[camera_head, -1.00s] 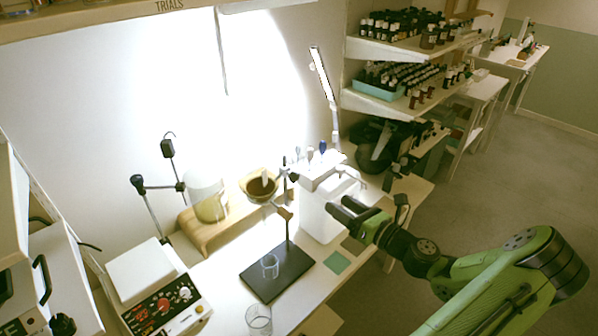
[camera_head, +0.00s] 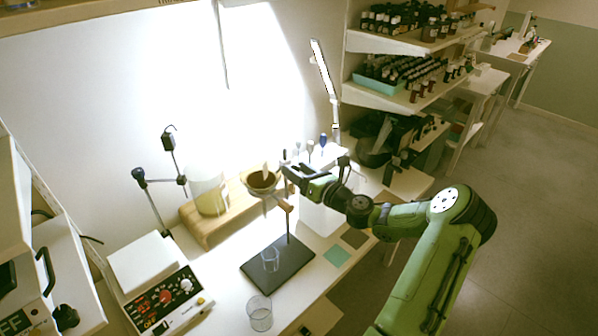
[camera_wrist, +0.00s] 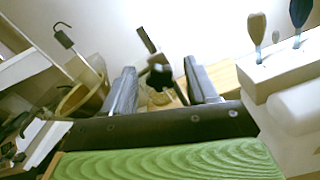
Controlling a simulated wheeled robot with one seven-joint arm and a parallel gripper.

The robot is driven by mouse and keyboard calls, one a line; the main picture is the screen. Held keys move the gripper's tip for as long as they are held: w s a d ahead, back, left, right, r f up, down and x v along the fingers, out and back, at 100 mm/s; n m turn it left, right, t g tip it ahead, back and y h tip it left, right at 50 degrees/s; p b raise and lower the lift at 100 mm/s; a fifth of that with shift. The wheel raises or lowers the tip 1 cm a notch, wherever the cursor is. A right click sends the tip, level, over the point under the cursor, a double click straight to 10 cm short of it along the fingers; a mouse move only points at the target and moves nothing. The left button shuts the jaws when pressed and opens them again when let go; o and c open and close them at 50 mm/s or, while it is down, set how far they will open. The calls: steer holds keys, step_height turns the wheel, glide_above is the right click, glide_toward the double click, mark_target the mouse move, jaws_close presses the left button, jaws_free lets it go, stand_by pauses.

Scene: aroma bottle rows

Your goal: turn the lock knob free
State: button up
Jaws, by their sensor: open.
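A ring stand rises from a black base plate (camera_head: 278,262) in the head view. Its post (camera_head: 289,222) carries a tan clamp piece (camera_head: 283,204) and a brown bowl (camera_head: 261,182). In the wrist view a dark round knob (camera_wrist: 160,77) shows near the stand's rod (camera_wrist: 147,40); it looks like the lock knob. My gripper (camera_head: 290,168) is at the upper part of the stand, right of the bowl. In the wrist view my gripper (camera_wrist: 161,84) is open, and the knob appears between its fingers, not visibly touched. The knob's depth is unclear; the head view hides it.
A white box (camera_head: 318,215) with several upright tools stands right of the post. A glass beaker (camera_head: 269,260) is on the base plate and another (camera_head: 260,313) is in front. A wooden stand (camera_head: 205,233) with a jar is behind left. A control panel device (camera_head: 165,300) is left.

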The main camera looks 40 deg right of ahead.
steer(key=shift+c, duration=0.3)
steer(key=c, duration=1)
